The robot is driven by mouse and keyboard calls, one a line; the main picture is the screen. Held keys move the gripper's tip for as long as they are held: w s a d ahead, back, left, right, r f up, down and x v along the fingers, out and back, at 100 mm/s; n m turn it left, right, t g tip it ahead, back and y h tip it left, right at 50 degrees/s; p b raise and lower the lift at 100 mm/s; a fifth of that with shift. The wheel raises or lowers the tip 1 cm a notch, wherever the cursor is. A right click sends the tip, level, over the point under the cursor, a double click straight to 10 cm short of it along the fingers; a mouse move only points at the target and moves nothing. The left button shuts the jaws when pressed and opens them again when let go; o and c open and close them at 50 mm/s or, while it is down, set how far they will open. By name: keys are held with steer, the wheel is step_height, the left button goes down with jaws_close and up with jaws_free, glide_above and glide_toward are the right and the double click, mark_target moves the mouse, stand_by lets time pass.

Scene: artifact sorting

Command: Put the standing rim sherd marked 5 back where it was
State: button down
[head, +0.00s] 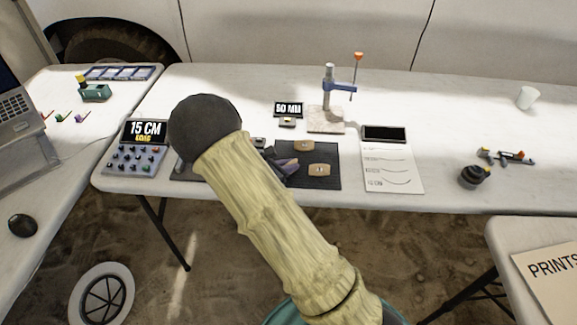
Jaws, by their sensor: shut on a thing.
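My gripper (286,167) shows only in part as a dark, purplish shape beside my pale-sleeved arm, over the left part of a dark mat (328,183). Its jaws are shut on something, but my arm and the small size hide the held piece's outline. Two tan sherds with pale labels show on the mat: one at the back (302,146) and one at the front (319,170), just right of my gripper. Their marks are too small to read, so I cannot tell which is marked 5.
A drawn profile sheet (392,170) and a dark tablet (384,133) lie right of the mat. A stand with a red-topped lever (328,100) and a "50 MM" display (288,109) are behind. A "15 CM" button console (135,158) is left.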

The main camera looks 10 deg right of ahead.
steer(key=shift+f, duration=0.15)
steer(key=c, duration=1.5)
jaws_free()
steer(key=shift+r, duration=0.2)
steer(key=p+v, duration=0.1)
steer(key=v, duration=1.1)
steer(key=shift+r, duration=0.1)
